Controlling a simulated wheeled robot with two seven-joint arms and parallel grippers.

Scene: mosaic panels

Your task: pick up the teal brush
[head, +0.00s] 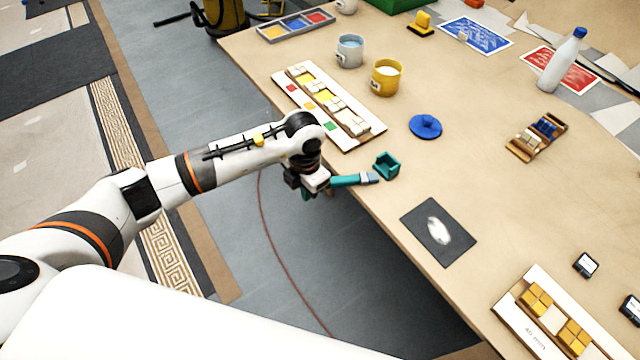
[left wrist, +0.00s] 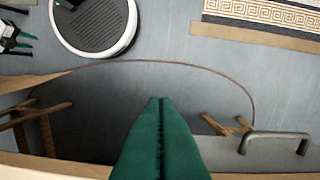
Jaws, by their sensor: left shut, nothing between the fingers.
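The teal brush (head: 347,181) lies by the table's near edge in the head view, its teal handle toward my left gripper and its grey ferrule toward a small teal open box (head: 387,166). My left gripper (head: 306,194) is just left of the handle's end, off the table edge, and partly hidden by its own wrist. In the left wrist view its green fingers (left wrist: 160,101) are together with nothing between them, above the floor; the brush does not show there. What looks like my right gripper (left wrist: 18,40) shows small at that view's left edge, too small to read.
A long tray of tiles (head: 350,143) lies behind the brush. A blue lid (head: 425,127), a yellow mug (head: 386,78) and a dark card (head: 438,232) are farther right. Table between the teal box and the card is clear. A metal handle (left wrist: 275,138) shows in the wrist view.

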